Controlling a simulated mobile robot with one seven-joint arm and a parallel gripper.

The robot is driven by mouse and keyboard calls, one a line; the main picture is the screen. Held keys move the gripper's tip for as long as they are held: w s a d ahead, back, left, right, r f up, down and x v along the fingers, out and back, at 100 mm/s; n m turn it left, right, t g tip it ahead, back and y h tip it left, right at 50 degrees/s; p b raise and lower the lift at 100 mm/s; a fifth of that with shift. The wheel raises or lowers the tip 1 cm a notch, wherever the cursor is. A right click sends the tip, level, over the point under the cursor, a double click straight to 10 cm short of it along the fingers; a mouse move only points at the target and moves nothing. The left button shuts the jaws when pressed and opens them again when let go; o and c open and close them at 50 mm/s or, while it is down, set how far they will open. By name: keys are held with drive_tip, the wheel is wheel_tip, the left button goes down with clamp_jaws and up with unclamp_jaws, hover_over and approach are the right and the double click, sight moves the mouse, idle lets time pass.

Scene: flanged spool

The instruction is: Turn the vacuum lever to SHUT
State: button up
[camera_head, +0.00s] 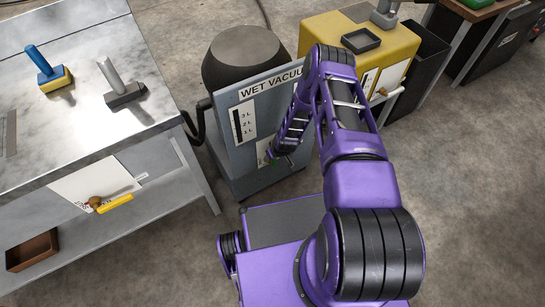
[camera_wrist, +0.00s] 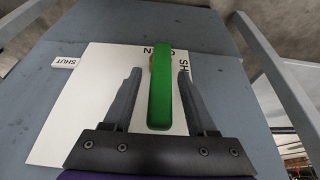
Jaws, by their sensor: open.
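The vacuum lever (camera_wrist: 160,92) is a green bar over a white plate (camera_wrist: 70,110) in the wrist view. It runs up the picture, and its far end partly covers a label of which an N shows. My gripper (camera_wrist: 159,74) is open, with one finger on each side of the lever and a gap on both sides. In the head view my gripper (camera_head: 272,156) is at the lower front of the grey WET VACUUM panel (camera_head: 232,92); my arm hides most of the lever there.
A dark vacuum drum (camera_head: 245,55) stands behind the panel. A metal workbench (camera_head: 80,135) with two hand tools is at the left. A yellow cabinet (camera_head: 395,45) and a black bin (camera_head: 420,70) stand behind my arm. Grey floor is free at the right.

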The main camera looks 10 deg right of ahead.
drive_tip(key=shift+f, duration=0.15)
clamp_jaws()
idle(1.4)
